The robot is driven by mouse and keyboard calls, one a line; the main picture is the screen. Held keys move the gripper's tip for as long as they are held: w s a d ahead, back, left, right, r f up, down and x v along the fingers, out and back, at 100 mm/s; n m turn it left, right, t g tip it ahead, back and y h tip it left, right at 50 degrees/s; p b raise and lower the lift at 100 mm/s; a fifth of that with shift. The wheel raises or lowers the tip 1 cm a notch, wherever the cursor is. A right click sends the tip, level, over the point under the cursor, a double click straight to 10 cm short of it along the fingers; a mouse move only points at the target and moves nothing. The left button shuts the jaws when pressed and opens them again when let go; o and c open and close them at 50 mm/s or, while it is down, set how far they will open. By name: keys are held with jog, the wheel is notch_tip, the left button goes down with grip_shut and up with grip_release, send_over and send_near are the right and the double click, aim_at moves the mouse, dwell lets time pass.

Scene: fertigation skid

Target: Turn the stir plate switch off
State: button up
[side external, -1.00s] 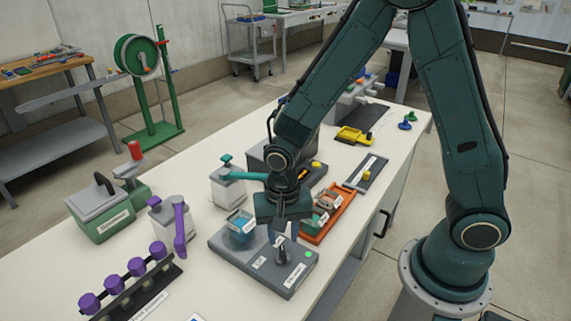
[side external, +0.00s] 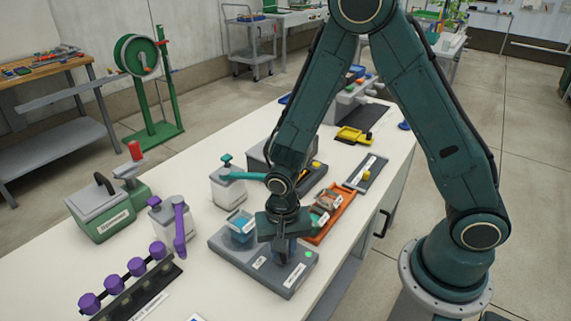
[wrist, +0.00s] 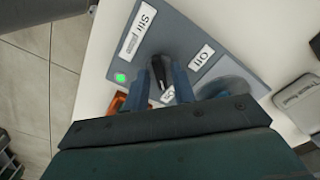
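The stir plate is a flat grey box (side external: 240,263) on the white bench, with a blue container (side external: 241,227) on its top. In the wrist view its grey panel (wrist: 187,22) carries a dark switch knob (wrist: 158,68), an "Off" label (wrist: 202,57), a partly hidden "On" label (wrist: 167,98) and a lit green lamp (wrist: 120,77). The knob's white-marked end lies toward "On". My gripper (wrist: 166,76) points down over the panel, its two blue fingers apart on either side of the knob. In the side view my gripper (side external: 285,246) hides the knob.
An orange tray (side external: 331,218) stands just behind the plate. A white box with a teal lever (side external: 228,186) and a purple-handled unit (side external: 168,225) stand to the left. A row of purple knobs (side external: 123,277) is at the front left. Bare bench lies in front of the plate.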

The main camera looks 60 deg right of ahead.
grip_shut()
jog(key=shift+n, duration=0.4)
jog(key=n, duration=0.2)
jog(key=shift+n, duration=0.4)
jog(key=n, duration=0.9)
jog(key=shift+n, duration=0.4)
jog(key=n, duration=0.4)
jog(key=shift+n, duration=0.4)
